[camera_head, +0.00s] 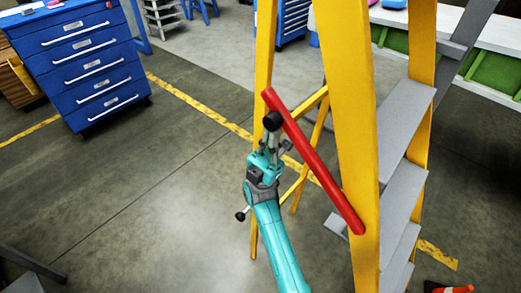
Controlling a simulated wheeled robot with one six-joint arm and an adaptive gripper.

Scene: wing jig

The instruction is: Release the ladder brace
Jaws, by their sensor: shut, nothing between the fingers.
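The ladder brace is a red bar (318,168). It slants from the upper left, near the ladder's left yellow leg, down to the lower right on the front yellow rail. The yellow stepladder (347,90) stands upright at the centre right, with grey steps on its right side. My gripper (273,123) is on the teal arm, just left of the brace's upper part. Its dark fingertips are shut and hold nothing. They overlap the brace's left edge in the picture; I cannot tell whether they touch it. Any catch on the brace is not clearly visible.
A blue drawer cabinet (82,65) stands at the upper left. A white-topped bench (475,48) is at the upper right. An orange cone (455,289) shows at the bottom right edge. The concrete floor left of my arm is open, crossed by a yellow line (190,100).

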